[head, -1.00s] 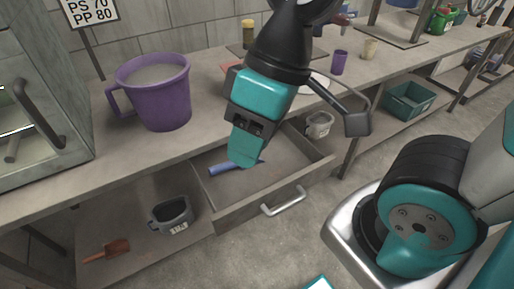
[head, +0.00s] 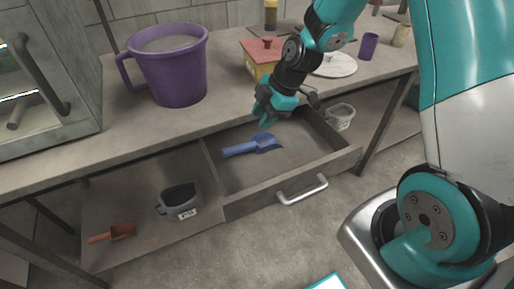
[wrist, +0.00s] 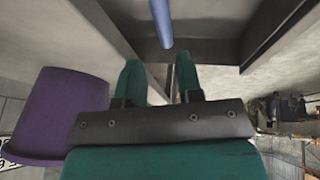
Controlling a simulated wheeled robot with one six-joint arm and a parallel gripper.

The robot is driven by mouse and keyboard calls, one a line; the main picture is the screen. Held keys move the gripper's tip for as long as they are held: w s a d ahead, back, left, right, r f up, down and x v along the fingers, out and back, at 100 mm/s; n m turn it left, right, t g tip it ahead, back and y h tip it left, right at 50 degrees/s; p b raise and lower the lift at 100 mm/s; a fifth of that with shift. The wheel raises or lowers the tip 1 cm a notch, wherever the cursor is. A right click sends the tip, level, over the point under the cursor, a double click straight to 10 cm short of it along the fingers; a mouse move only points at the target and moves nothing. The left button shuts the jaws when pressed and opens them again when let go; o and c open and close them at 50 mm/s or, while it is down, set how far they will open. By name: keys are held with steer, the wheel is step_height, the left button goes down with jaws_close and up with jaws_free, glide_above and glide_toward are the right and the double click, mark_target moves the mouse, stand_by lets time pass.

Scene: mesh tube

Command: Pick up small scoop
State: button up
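A blue scoop (head: 252,145) lies in the open drawer (head: 248,197), its handle toward the left and its bowl toward the right. A smaller orange-brown scoop (head: 112,233) lies on the low shelf at the left. My gripper (head: 268,112) is above the back edge of the drawer, just behind the blue scoop and apart from it. In the wrist view my gripper (wrist: 160,77) shows two teal fingers spread with nothing between them. The blue scoop's handle (wrist: 161,24) shows beyond the fingertips, and its bowl is out of that view.
A purple jug (head: 177,72) and a yellow box with a red lid (head: 259,58) stand on the worktop close to my arm. A grey cup (head: 179,202) stands on the low shelf. The drawer handle (head: 302,190) sticks out in front. The drawer's right part is clear.

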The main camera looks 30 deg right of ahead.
mark_target(245, 145)
steer(key=x, duration=1.3)
steer(key=shift+s+a, duration=0.1)
jaws_close()
steer(key=shift+r, duration=0.15)
step_height(245, 145, up, 13)
steer(key=p, duration=0.9)
steer(key=s+f+p, duration=0.1)
steer(key=s+p, duration=0.9)
steer(key=s, duration=1)
steer(key=shift+f, duration=0.35)
steer(key=shift+a, duration=0.1)
